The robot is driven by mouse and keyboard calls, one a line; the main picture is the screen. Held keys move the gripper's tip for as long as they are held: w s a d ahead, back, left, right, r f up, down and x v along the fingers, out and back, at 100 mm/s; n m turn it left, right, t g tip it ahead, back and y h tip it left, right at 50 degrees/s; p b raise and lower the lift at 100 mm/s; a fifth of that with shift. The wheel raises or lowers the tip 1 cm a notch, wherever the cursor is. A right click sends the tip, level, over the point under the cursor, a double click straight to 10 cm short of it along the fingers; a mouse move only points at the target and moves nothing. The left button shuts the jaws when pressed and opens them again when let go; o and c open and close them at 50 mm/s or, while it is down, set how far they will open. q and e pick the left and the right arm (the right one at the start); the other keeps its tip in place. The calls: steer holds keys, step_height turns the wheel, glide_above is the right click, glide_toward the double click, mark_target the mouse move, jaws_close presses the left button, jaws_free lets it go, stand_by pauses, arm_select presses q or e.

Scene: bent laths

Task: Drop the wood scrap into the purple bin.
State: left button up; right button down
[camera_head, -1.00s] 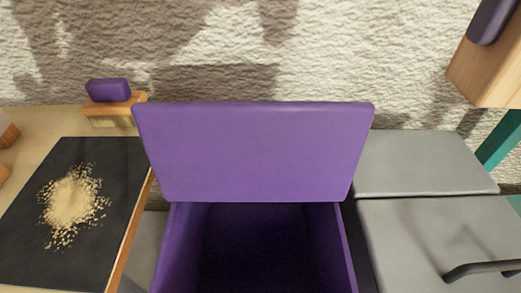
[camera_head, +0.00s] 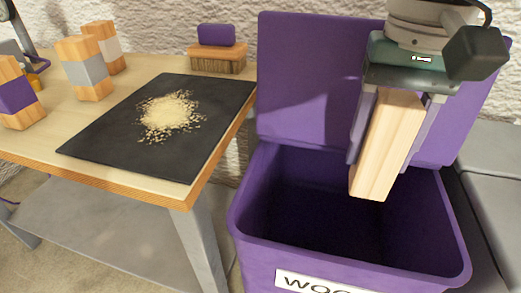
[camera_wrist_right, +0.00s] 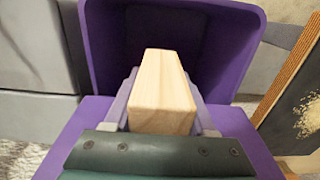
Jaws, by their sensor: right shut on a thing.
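The wood scrap (camera_head: 387,145) is a pale rectangular block. My right gripper (camera_head: 390,140) is shut on it, with one finger on each side, and the block hangs tilted over the mouth of the purple bin (camera_head: 240,215). The bin's lid stands open behind it, and its dark inside shows no contents. In the right wrist view the wood scrap (camera_wrist_right: 162,90) sits between the fingers, with the purple bin (camera_wrist_right: 97,50) beyond it. The label on the bin's front is partly cut off. My left gripper is out of view.
A workbench (camera_head: 150,185) stands left of the bin, with a black mat (camera_head: 110,150) bearing sawdust (camera_head: 170,115). A brush with a purple handle (camera_head: 217,50) and several banded wooden blocks (camera_head: 83,68) stand on it. Grey cabinets (camera_head: 495,180) are at the right.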

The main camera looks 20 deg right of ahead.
mark_target(398, 96)
steer(key=shift+a+f, duration=0.1)
steer(key=shift+f, duration=0.3)
steer(key=shift+w+f+b, duration=0.1)
steer(key=shift+f+b, duration=0.45)
steer(key=shift+f, duration=0.05)
step_height(398, 96, down, 4)
steer(key=b, duration=0.3)
steer(key=shift+f, duration=0.25)
steer(key=shift+c, duration=0.7)
jaws_free()
step_height(398, 96, up, 10)
steer(key=p, duration=0.4)
